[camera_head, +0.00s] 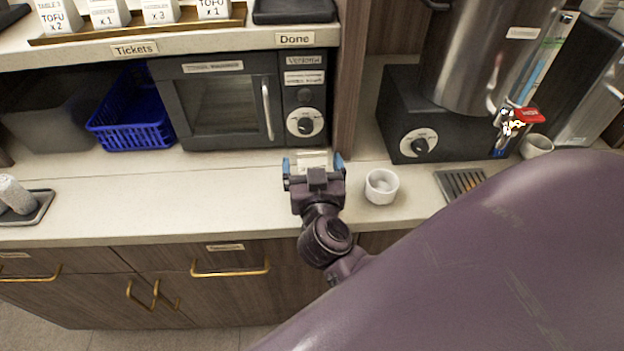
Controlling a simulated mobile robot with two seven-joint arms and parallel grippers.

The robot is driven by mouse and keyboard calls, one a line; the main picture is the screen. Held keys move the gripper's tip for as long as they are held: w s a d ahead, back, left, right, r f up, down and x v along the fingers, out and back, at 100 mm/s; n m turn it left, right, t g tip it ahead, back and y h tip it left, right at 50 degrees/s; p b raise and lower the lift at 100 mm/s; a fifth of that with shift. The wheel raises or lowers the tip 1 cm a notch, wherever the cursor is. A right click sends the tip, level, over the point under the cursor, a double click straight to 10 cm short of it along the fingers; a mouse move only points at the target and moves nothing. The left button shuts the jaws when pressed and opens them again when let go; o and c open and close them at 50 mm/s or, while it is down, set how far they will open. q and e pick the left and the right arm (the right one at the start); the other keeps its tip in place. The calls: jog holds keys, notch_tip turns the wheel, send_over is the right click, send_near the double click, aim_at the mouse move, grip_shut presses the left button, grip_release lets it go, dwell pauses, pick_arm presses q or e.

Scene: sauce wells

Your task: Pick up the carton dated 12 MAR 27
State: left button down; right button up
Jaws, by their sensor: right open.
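My right gripper (313,162) is over the counter in front of the microwave, with its blue fingertips spread apart. A small pale object (312,157) shows between and beyond the fingertips. I cannot tell whether it is a carton, and I see no grip on it. No date reading 12 MAR 27 is legible anywhere in this view. My left gripper is not in view.
A white cup (381,187) stands just right of my right gripper. The microwave (232,100) and a blue basket (130,115) are behind. A black appliance (405,115) with a steel pot (490,50) stands right.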

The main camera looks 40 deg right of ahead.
jog(key=c, duration=1.3)
jog(key=shift+r, duration=0.15)
